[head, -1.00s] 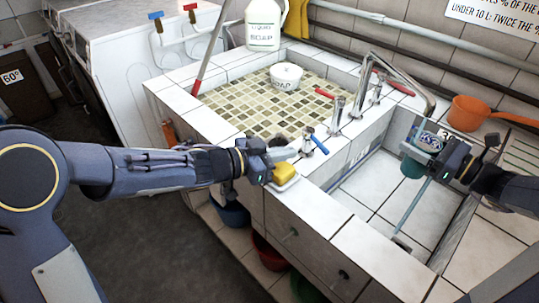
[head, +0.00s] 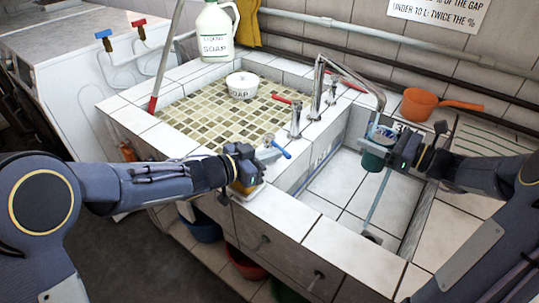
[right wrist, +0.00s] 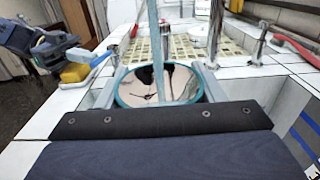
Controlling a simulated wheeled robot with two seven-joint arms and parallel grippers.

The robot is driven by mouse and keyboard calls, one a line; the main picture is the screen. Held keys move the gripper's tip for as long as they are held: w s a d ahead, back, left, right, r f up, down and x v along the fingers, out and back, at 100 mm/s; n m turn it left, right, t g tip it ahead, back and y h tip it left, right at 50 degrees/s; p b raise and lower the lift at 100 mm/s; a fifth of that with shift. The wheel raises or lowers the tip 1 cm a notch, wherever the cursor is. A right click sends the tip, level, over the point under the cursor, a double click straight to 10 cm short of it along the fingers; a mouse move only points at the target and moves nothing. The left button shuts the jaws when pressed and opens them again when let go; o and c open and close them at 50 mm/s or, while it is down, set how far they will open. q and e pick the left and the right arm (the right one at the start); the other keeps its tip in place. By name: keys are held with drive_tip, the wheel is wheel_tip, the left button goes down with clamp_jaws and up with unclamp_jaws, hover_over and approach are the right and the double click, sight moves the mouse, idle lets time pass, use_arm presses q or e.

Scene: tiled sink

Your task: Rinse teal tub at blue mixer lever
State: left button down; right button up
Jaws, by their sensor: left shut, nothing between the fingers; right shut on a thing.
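The teal tub (head: 374,158) is below the curved spout over the right-hand basin. My right gripper (head: 390,152) is shut on it. In the right wrist view the tub's teal rim (right wrist: 121,88) surrounds a pale inside with dark patches. A pale blue water stream (head: 374,205) shows below the tub and reaches the basin floor; in the right wrist view the stream (right wrist: 155,45) crosses the tub's opening. The blue mixer lever (head: 282,149) is at the front ledge. My left gripper (head: 268,156) is shut and empty close beside it; I cannot tell whether they touch.
A yellow sponge (head: 246,187) lies under my left gripper. A white soap tub (head: 242,86) stands on the mosaic basin (head: 205,105), with a liquid soap jug (head: 215,35) behind. Red levers (head: 286,99) flank the taps. An orange dipper (head: 428,104) rests at the back right.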

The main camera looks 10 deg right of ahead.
use_arm(q)
drive_tip(key=shift+s+d+n+t+y, duration=0.15)
drive_tip(key=shift+d+n+t+y, duration=0.85)
drive_tip(key=shift+n+t, duration=0.5)
drive_tip(key=shift+d+n+t, duration=0.15)
drive_tip(key=shift+n+t, duration=0.15)
drive_tip(key=shift+t, duration=0.3)
use_arm(e)
drive_tip(key=shift+r, duration=0.1)
use_arm(q)
drive_tip(key=v, duration=1.4)
drive_tip(key=shift+r, duration=0.25)
use_arm(e)
drive_tip(key=shift+s, duration=0.1)
use_arm(q)
drive_tip(key=shift+r+p, duration=0.35)
use_arm(e)
drive_tip(key=s+a, duration=0.2)
drive_tip(key=s, duration=0.5)
drive_tip(key=shift+s, duration=0.25)
drive_tip(key=shift+a, duration=0.1)
